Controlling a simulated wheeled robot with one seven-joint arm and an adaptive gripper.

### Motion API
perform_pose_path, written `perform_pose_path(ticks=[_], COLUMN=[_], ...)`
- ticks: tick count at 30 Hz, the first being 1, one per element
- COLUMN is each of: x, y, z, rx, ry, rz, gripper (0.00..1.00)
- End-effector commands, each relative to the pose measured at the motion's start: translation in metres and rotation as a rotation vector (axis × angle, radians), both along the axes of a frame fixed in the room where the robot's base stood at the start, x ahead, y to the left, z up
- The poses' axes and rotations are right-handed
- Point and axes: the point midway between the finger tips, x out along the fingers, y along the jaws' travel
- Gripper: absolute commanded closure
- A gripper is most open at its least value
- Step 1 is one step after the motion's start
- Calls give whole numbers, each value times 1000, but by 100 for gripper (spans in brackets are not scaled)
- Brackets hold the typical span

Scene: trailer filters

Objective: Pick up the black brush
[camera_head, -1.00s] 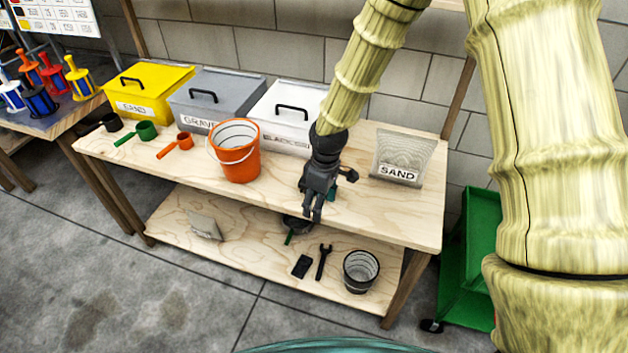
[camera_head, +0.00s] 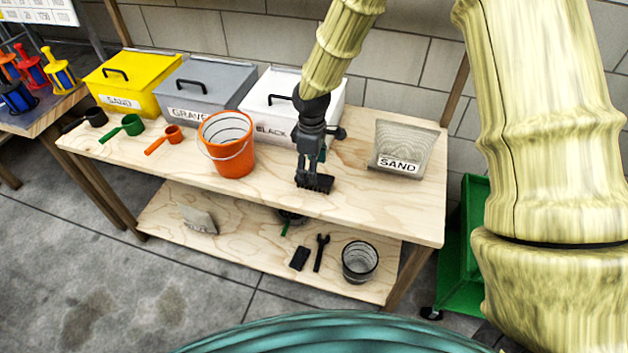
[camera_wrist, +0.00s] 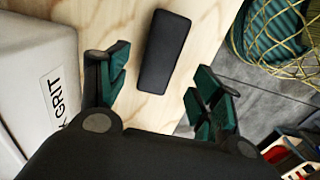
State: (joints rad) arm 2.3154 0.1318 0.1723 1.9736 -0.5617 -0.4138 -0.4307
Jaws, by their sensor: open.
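The black brush (camera_head: 318,183) lies on the wooden bench top, between the orange bucket and the clear sand bin, near the front edge. In the wrist view it is a dark rounded block (camera_wrist: 165,52) on bare wood. My gripper (camera_head: 309,166) is just above and behind the brush in the head view, pointing down, and hides part of it. In the wrist view my gripper (camera_wrist: 160,78) is open, its teal fingers spread with the brush between and ahead of them. I cannot tell whether a finger touches it.
A white bin (camera_head: 281,97) stands behind my gripper. The orange bucket (camera_head: 228,150) is to its left, the clear sand bin (camera_head: 403,150) to its right. Yellow and grey bins and several scoops are further left.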

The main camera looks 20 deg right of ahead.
Motion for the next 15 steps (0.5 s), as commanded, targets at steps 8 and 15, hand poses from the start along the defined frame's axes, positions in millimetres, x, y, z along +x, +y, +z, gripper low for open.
perform_pose_path(ticks=[8,15], x=[0,0], y=[-2,-2], z=[-26,-47], rx=[0,0], ry=[1,0], rz=[2,3], gripper=[35,35])
